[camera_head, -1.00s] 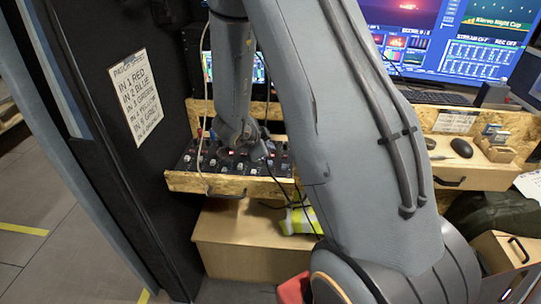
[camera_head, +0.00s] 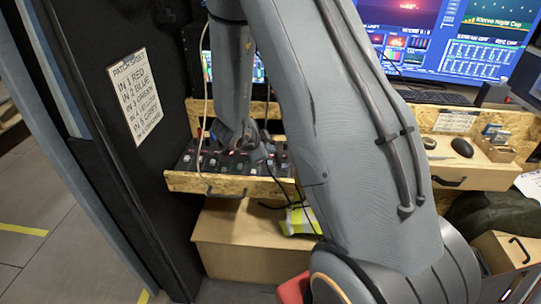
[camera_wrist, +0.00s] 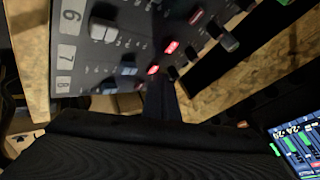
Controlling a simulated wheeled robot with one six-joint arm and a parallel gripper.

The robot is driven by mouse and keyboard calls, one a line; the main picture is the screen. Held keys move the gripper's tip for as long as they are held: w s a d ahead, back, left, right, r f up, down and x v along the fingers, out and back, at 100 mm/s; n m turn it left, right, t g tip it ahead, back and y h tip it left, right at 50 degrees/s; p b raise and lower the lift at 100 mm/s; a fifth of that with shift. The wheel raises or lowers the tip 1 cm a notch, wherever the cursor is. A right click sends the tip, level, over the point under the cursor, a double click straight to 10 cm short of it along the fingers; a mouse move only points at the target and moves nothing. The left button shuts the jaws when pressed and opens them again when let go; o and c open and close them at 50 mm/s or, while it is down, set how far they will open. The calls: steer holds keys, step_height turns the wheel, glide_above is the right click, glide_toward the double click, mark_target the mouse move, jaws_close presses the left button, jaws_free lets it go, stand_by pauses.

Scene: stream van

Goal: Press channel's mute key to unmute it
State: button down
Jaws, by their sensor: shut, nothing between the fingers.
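The mixer (camera_head: 190,160) lies in a plywood tray in the head view. My wrist covers its middle and right part. In the wrist view the mixer panel (camera_wrist: 100,60) shows large numbers 6, 7 and 8, with rows of small keys. One key glows bright red (camera_wrist: 171,47), and another red-lit key (camera_wrist: 153,70) is just above my fingertips. A third, dimmer red key (camera_wrist: 196,16) is farther up. My gripper (camera_wrist: 160,82) is shut and empty, its tips beside the lower red key near row 8. I cannot tell whether they touch the panel.
Fader knobs (camera_wrist: 228,41) stand up from the panel on the right. A lit screen (camera_wrist: 298,145) is at the lower right of the wrist view. A patch sheet (camera_head: 136,96) hangs on the dark panel at left. A pale cable (camera_head: 206,100) hangs over the mixer.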

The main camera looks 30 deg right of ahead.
steer(key=shift+f, duration=0.3)
steer(key=shift+r, duration=0.15)
stand_by(0.3)
steer(key=shift+r+p, duration=0.65)
steer(key=shift+p, duration=0.05)
step_height(320, 180, up, 6)
steer(key=p, duration=0.5)
steer(key=shift+p, duration=0.35)
